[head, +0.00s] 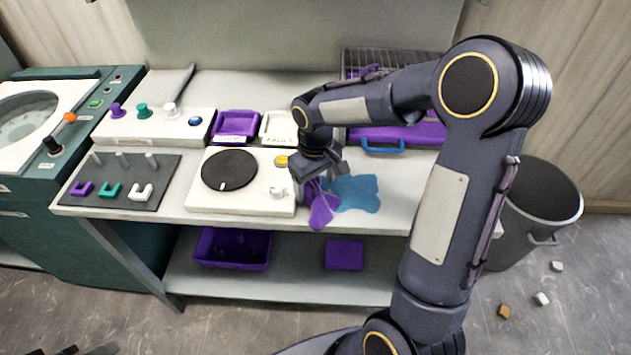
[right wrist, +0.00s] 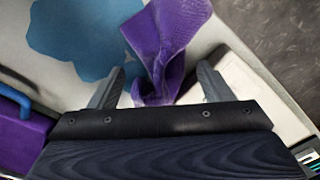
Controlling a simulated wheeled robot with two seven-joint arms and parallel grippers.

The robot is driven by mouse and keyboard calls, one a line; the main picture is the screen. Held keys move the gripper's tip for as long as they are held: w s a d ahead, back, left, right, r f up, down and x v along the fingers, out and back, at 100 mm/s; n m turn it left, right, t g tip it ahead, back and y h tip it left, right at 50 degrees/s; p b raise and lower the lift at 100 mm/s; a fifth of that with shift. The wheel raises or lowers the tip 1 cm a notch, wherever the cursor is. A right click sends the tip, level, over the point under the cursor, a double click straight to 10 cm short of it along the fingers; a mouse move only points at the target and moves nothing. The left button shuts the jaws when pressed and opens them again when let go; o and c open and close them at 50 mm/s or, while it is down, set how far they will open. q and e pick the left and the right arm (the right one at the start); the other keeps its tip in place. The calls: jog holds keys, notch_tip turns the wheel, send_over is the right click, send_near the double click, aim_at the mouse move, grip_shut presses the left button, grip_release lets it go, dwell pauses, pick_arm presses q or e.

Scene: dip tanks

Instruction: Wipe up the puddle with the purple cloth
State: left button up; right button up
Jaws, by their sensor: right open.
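The purple cloth (head: 322,208) is crumpled and stands up from the bench near its front edge, just left of the blue puddle (head: 358,193). My right gripper (head: 320,183) is low over the bench at the cloth. In the right wrist view its fingers (right wrist: 160,72) are spread apart, with the cloth (right wrist: 170,40) between them and room on both sides. The puddle (right wrist: 72,42) shows beside the cloth there, and the cloth covers part of its edge. Dark parts at the bottom left edge of the head view may be my left gripper, mostly cut off.
A white unit with a black turntable (head: 229,170) stands left of the cloth. A purple case with a blue handle (head: 383,146) lies behind the puddle. A grey bin (head: 541,205) stands on the floor at right, with small blocks near it. Bare bench lies right of the puddle.

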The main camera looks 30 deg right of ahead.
jog(key=shift+f, duration=0.15)
jog(key=shift+f+b, duration=1.05)
jog(key=shift+f, duration=0.15)
jog(key=shift+r, duration=0.15)
jog(key=shift+c, duration=0.6)
grip_shut()
jog(key=shift+p, duration=0.3)
